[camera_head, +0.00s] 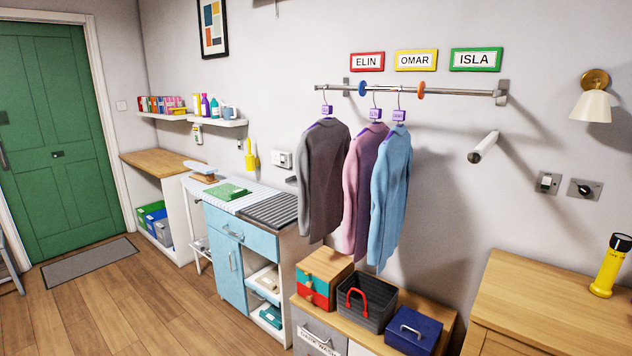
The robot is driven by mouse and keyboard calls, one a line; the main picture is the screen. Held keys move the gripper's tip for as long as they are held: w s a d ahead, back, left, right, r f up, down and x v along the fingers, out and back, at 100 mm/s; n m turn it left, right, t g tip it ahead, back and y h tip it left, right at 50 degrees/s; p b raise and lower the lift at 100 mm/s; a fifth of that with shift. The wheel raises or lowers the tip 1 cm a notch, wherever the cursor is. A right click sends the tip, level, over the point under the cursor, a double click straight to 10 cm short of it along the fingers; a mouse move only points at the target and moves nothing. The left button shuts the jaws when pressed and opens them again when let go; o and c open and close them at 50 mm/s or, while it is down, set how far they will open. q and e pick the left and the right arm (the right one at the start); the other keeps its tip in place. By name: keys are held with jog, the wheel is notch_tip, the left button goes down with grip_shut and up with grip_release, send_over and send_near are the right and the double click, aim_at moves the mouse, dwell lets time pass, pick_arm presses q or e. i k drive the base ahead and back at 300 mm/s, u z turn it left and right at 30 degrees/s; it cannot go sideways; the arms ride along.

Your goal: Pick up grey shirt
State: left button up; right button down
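The grey shirt (322,180) hangs on a hanger with a purple tag, at the left end of the wall rail (440,92). A pink shirt (362,190) hangs to its right, and a blue shirt (391,195) hangs right of that, partly covering the pink one. The grey shirt's right edge is close to the pink shirt; I cannot tell whether they touch. Neither of my grippers shows in the head view.
Below the shirts, a low cabinet bears a wooden-topped box (325,264), a dark basket with a red handle (367,302) and a blue box (413,331). A blue cabinet (226,262) stands left. A yellow torch (610,267) stands right.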

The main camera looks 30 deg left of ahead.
aim_at(323, 148)
jog(key=k, duration=0.8)
jog(key=u, duration=0.65)
jog(key=i, duration=0.6)
jog(key=u, duration=0.7)
jog(key=i, duration=0.95)
jog(key=z, duration=0.85)
jog(key=i, duration=0.65)
jog(key=z, duration=0.7)
